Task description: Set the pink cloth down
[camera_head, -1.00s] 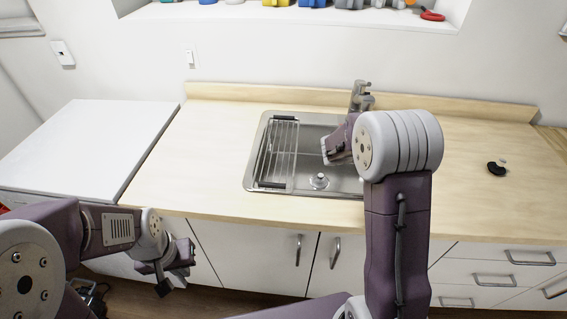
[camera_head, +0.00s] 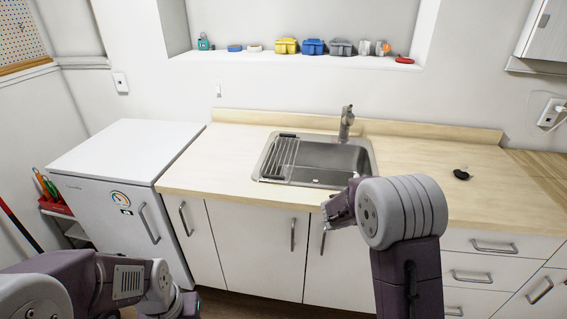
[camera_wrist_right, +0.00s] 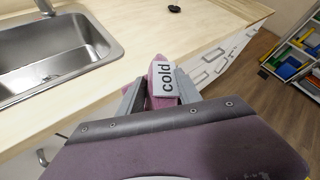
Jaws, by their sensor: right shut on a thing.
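In the right wrist view, my right gripper (camera_wrist_right: 160,92) is shut on a pink thing (camera_wrist_right: 159,72), which I take for the pink cloth. A white label (camera_wrist_right: 166,78) reading "cold" covers part of it. In the head view, my right gripper (camera_head: 338,208) is at the counter's front edge, below the sink; the pink thing cannot be made out there. My left gripper (camera_head: 185,304) is low at the bottom edge, partly hidden by my arm, and its jaws cannot be made out.
The wooden counter (camera_head: 225,165) holds a steel sink (camera_head: 335,158) with a rack (camera_head: 279,160) and faucet (camera_head: 346,121). A small black object (camera_head: 461,174) lies on the right. A white fridge (camera_head: 125,150) stands left. Counter on both sides of the sink is mostly clear.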

